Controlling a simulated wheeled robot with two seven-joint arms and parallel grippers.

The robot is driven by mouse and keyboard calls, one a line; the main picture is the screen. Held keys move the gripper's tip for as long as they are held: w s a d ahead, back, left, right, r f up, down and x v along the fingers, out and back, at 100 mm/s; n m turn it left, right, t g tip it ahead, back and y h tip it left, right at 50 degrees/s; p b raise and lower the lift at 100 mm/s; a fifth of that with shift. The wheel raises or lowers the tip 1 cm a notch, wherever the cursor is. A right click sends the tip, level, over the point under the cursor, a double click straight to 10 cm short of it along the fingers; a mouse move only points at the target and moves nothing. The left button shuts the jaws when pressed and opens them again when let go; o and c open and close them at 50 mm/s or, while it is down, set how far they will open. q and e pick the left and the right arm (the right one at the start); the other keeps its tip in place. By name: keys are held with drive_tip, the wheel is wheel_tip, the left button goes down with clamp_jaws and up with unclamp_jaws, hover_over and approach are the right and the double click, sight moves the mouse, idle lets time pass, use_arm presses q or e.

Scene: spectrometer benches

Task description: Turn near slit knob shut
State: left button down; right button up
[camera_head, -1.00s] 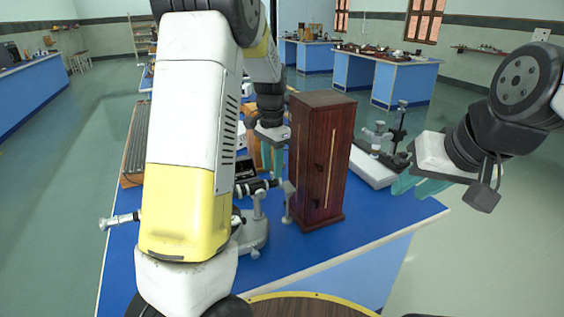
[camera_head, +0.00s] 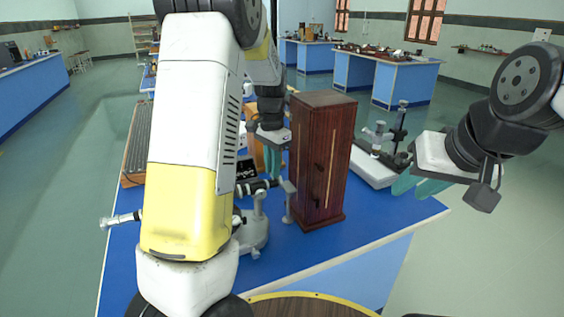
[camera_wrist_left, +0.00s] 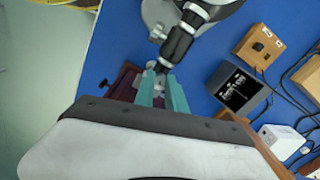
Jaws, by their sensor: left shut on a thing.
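The spectrometer (camera_head: 256,228) stands on the blue bench, partly hidden behind my left arm; its dark tube (camera_head: 258,186) points toward the wooden cabinet. In the left wrist view the black tube (camera_wrist_left: 177,45) ends at my left gripper (camera_wrist_left: 164,88). The teal fingers are shut on the small slit knob (camera_wrist_left: 160,80) at the tube's end, which they mostly hide. In the head view my left gripper (camera_head: 272,160) reaches down beside the cabinet. My right gripper (camera_head: 411,187) is empty, its teal fingers apart, right of the cabinet.
A tall wooden cabinet (camera_head: 322,165) stands close to the right of my left gripper. A microscope-like instrument (camera_head: 375,168) is behind it. A dark box (camera_wrist_left: 238,88), a wooden box (camera_wrist_left: 259,46) and cables lie near the tube. The bench front right is clear.

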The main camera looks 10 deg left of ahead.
use_arm(q)
drive_tip(key=n, duration=1.1)
drive_tip(key=shift+n, duration=0.3)
idle(0.3)
drive_tip(key=c, duration=1.4)
unclamp_jaws()
drive_tip(key=shift+o, duration=0.2)
drive_tip(key=shift+r, duration=0.15)
wheel_tip(320, 180, up, 8)
drive_tip(key=shift+f, duration=0.2)
